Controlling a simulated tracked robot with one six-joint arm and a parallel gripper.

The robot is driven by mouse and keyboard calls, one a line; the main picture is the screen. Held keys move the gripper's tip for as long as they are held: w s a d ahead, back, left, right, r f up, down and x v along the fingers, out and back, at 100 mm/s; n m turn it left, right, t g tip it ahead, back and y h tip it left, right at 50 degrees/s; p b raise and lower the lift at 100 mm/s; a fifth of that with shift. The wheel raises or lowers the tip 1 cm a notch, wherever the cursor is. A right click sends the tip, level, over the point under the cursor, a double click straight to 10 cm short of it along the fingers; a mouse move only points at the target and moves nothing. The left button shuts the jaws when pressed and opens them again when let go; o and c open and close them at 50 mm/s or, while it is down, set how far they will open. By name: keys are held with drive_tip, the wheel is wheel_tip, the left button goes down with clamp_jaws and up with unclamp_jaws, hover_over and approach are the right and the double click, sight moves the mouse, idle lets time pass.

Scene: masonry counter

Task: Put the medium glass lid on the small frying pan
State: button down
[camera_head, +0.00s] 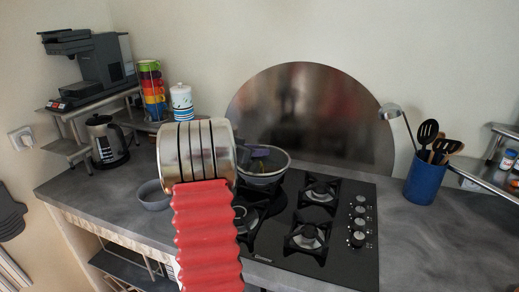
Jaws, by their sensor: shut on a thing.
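The medium glass lid (277,159) shows as a round, see-through disc with a pale rim, just right of my arm's metal wrist, over the back left of the hob. My gripper (246,156) is mostly hidden behind that wrist; only a small grey part shows at the lid's left side. It is shut on the lid. A dark rounded shape shows below the lid's rim and may be the small frying pan (262,181). I cannot tell whether the lid touches it.
The black gas hob (345,262) has bare burners and knobs at right. A blue utensil pot (422,182) stands right of it. A grey bowl (153,197), kettle (106,141), stacked cups (152,92) and white jar (181,100) are left. The right counter is mostly clear.

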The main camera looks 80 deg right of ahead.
drive_tip(key=c, duration=1.2)
unclamp_jaws()
drive_tip(key=shift+f, duration=0.1)
drive_tip(key=v, duration=1.4)
drive_tip(key=shift+f, duration=0.1)
